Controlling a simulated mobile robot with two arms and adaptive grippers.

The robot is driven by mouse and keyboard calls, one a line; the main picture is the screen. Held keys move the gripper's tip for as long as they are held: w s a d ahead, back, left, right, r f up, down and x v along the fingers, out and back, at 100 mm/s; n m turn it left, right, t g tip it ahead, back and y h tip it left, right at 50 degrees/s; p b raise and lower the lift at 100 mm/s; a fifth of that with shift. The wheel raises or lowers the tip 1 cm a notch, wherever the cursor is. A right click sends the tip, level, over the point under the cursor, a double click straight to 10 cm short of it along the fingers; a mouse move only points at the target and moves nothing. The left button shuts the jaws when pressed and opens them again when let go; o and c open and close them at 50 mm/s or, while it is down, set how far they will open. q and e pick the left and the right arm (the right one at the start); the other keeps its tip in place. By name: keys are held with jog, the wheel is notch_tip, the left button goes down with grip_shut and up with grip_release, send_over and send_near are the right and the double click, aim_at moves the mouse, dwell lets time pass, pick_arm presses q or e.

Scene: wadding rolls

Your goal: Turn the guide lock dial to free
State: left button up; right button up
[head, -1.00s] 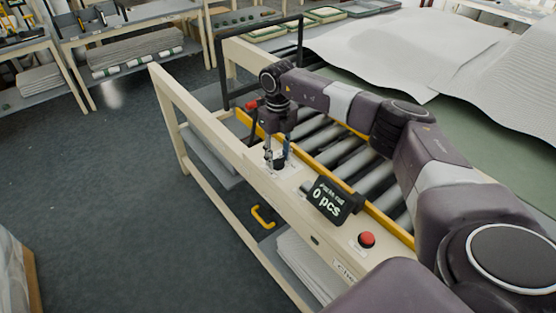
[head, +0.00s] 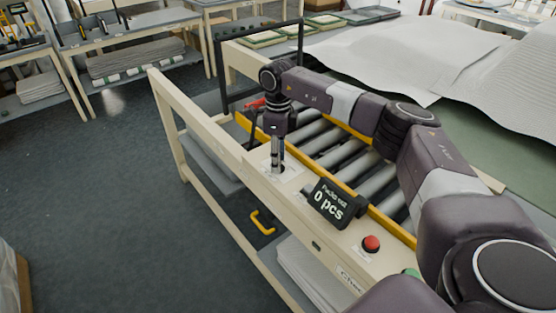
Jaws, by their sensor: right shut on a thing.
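The guide lock dial (head: 278,172) is a small dark knob on the cream front rail of the roller table, mostly hidden by my right gripper. My right gripper (head: 277,165) points straight down at it, with its fingers shut on the dial. The dial's marks are too small and covered to read. My left gripper is not in view.
A black counter display (head: 331,203) reading "0 pcs" and a red button (head: 371,244) stand on the same rail, to the right. Grey rollers (head: 348,160) lie behind a yellow strip. White wadding sheets (head: 400,50) lie beyond. A yellow handle (head: 262,222) sits below the rail.

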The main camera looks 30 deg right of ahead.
jog(key=shift+r, duration=0.1)
dwell(0.5)
jog(key=o, duration=1.2)
jog(key=shift+c, duration=0.2)
notch_tip(320, 180, up, 12)
